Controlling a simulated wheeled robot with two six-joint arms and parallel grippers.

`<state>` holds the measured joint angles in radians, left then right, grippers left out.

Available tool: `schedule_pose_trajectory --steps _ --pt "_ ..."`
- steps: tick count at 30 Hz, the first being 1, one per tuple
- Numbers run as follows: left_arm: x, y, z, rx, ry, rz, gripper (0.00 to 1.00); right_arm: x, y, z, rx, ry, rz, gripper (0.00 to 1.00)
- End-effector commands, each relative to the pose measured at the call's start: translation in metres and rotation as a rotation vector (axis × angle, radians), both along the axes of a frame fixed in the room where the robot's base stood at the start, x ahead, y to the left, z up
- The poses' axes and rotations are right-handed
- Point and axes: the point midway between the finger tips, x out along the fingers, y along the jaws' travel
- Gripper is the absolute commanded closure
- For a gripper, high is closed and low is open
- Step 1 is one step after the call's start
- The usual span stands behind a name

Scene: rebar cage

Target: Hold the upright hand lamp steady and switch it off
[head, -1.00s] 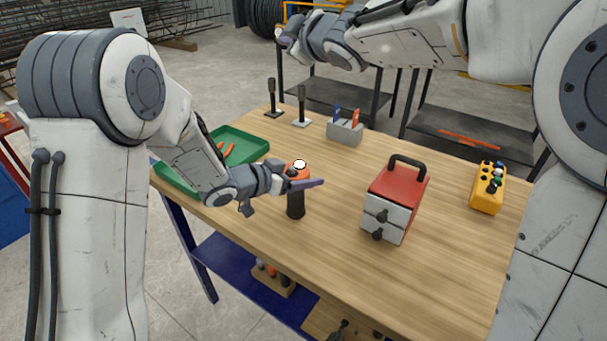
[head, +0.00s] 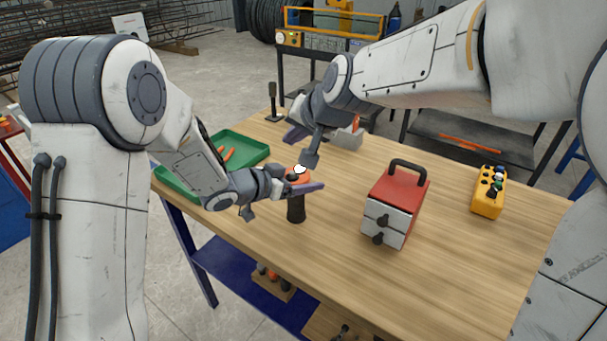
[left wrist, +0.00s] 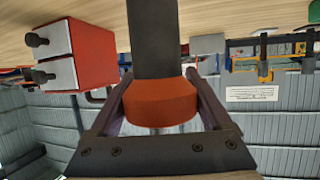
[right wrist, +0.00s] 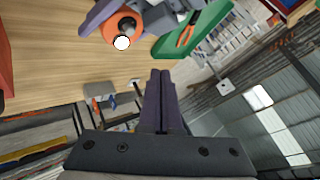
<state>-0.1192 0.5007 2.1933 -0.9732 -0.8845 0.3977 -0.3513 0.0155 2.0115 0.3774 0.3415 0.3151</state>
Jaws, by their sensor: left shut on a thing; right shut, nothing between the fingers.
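The hand lamp stands upright on the table, with a black body (head: 296,209) and an orange head with a white round top (head: 299,169). My left gripper (head: 300,187) is shut around the orange head, which shows between its fingers in the left wrist view (left wrist: 160,103). My right gripper (head: 296,134) is shut and empty, above and behind the lamp. In the right wrist view its closed fingers (right wrist: 159,100) are apart from the lamp's orange head (right wrist: 119,27). A dark part of my right gripper hangs close above the lamp top. I cannot make out a switch.
A red and grey drawer box (head: 396,205) stands right of the lamp. A green tray (head: 246,147) lies left, behind my left arm. A grey holder (head: 347,139) stands at the back. The front right tabletop is clear.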

Motion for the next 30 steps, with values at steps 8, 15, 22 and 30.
schedule_pose_trajectory --steps 8,15,22,30 --pt "0.000 0.000 0.000 -0.001 -0.001 0.000 0.95 0.000 -0.001 -0.044 -0.005 0.004 -0.004 1.00" --pt "0.000 0.000 0.000 -0.001 -0.001 0.000 0.95 0.000 0.001 -0.060 0.001 0.000 0.002 1.00" --pt "0.000 0.000 0.000 -0.001 -0.001 0.000 0.95 0.000 -0.001 -0.068 -0.004 -0.002 0.000 1.00" --pt "0.000 0.000 0.000 -0.001 -0.001 0.000 0.95 0.000 -0.001 -0.069 -0.004 -0.002 0.000 1.00"
